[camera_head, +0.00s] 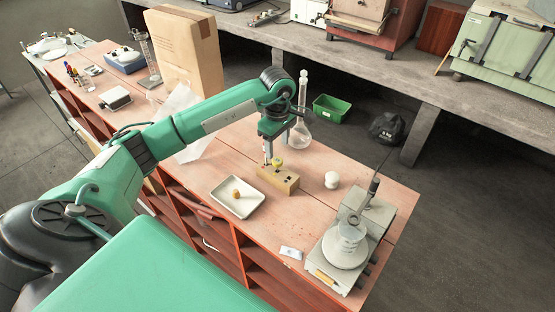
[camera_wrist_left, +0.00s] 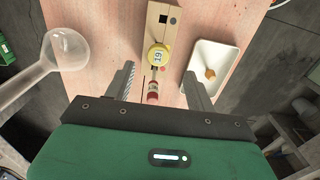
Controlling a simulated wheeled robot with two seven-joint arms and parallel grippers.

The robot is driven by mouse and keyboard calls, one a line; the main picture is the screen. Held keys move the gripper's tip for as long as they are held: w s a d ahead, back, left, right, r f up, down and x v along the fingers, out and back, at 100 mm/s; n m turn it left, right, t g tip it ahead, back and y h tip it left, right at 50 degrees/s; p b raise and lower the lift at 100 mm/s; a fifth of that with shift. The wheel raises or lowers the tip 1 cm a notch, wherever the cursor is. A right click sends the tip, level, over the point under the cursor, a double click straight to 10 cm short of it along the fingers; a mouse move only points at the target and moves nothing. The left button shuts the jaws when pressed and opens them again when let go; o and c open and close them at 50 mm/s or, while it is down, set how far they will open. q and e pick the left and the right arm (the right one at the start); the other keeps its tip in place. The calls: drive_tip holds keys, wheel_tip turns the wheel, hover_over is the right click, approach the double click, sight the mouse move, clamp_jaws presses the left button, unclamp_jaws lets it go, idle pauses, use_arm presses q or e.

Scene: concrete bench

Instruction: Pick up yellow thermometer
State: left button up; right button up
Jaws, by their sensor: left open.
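The yellow thermometer (camera_head: 276,162) has a round yellow head and stands in a wooden block (camera_head: 291,185) on the bench. In the left wrist view its yellow head (camera_wrist_left: 158,55) shows a dark marking, above the block (camera_wrist_left: 160,20). My left gripper (camera_head: 273,147) points down over the block. In the wrist view its two fingers (camera_wrist_left: 159,78) are open, one on each side of the thermometer, with clear gaps and no contact seen. A red-and-white piece (camera_wrist_left: 152,92) shows between the fingers, close to the yellow head. My right gripper is not in view.
A white tray (camera_head: 224,204) with a small yellow-brown piece (camera_head: 236,193) lies beside the block. A tall glass flask (camera_head: 301,132) stands behind, close to my left gripper. A white round object (camera_head: 332,180) and a hotplate (camera_head: 333,272) with a beaker stand to the right.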

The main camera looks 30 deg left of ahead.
sight(278, 160)
use_arm(q)
drive_tip(key=shift+f, duration=0.3)
drive_tip(key=shift+f+p, duration=0.4)
drive_tip(key=shift+p, duration=0.05)
wheel_tip(278, 160, down, 4)
drive_tip(key=shift+w+p, duration=0.1)
drive_tip(key=shift+p, duration=1.05)
drive_tip(key=shift+f, duration=0.3)
drive_tip(key=c, duration=1.1)
